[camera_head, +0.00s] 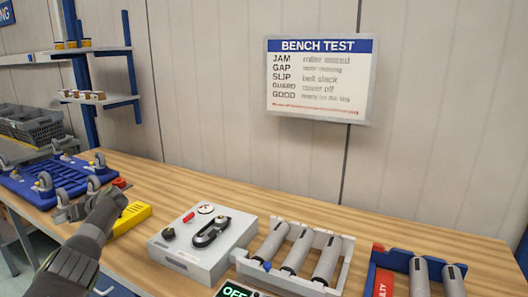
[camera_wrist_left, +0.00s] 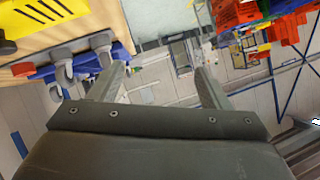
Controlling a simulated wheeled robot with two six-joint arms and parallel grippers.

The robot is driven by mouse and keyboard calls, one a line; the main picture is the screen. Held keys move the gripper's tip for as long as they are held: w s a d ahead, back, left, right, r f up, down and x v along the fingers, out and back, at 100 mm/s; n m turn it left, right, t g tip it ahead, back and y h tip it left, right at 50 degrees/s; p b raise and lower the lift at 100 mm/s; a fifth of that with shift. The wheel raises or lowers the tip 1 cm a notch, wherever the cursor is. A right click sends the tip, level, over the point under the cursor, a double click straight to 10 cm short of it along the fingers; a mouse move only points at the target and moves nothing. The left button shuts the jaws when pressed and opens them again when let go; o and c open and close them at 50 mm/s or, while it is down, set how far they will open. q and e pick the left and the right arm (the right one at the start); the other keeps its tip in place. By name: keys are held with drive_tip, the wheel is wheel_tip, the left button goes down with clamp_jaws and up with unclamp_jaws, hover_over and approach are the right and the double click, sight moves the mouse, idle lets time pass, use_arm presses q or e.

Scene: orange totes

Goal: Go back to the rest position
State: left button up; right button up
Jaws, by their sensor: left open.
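My left gripper (camera_wrist_left: 160,75) is open in the left wrist view, with its two fingers spread and nothing between them. In the head view the left arm comes in from the lower left, and the left gripper (camera_head: 85,208) is over the front left of the wooden bench (camera_head: 190,187). It is near a yellow object (camera_head: 132,217) and the blue caster tray (camera_head: 30,187); I cannot tell how high above the bench it is. My right gripper is not in either view.
A grey control box (camera_head: 183,258) stands mid-bench. A white rack (camera_head: 336,263) holds grey rollers, and a red and blue rack (camera_head: 398,262) stands to its right. A BENCH TEST sign (camera_head: 320,80) hangs on the wall. The bench's back strip is clear.

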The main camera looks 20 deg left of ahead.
use_arm(q)
drive_tip(key=s+a+f+m+t, duration=0.1)
drive_tip(key=s+a+f+m, duration=0.2)
drive_tip(key=f, duration=0.4)
drive_tip(key=s+a+f+m+t, duration=0.1)
drive_tip(key=s+f+m, duration=0.3)
drive_tip(key=s+f, duration=0.15)
drive_tip(key=s+f+m+t+h, duration=0.1)
drive_tip(key=s+f+m+t, duration=0.1)
drive_tip(key=s+f+m, duration=0.8)
drive_tip(key=s+f+m+t+h, duration=0.15)
drive_tip(key=s+f, duration=0.45)
drive_tip(key=s, duration=1.1)
drive_tip(key=s+d+f+n+g+h, duration=0.1)
drive_tip(key=s+d+f+h, duration=0.1)
drive_tip(key=d+f, duration=0.95)
drive_tip(key=s+d+f+n+h, duration=0.1)
drive_tip(key=s+d+f+h, duration=0.1)
drive_tip(key=d+f, duration=0.95)
drive_tip(key=d+f+h, duration=0.2)
drive_tip(key=d+f, duration=0.2)
drive_tip(key=d, duration=1.3)
drive_tip(key=d+f+n+h, duration=0.1)
drive_tip(key=d+f+h, duration=0.2)
drive_tip(key=d, duration=1.4)
drive_tip(key=shift+f, duration=0.65)
drive_tip(key=shift+s, duration=0.15)
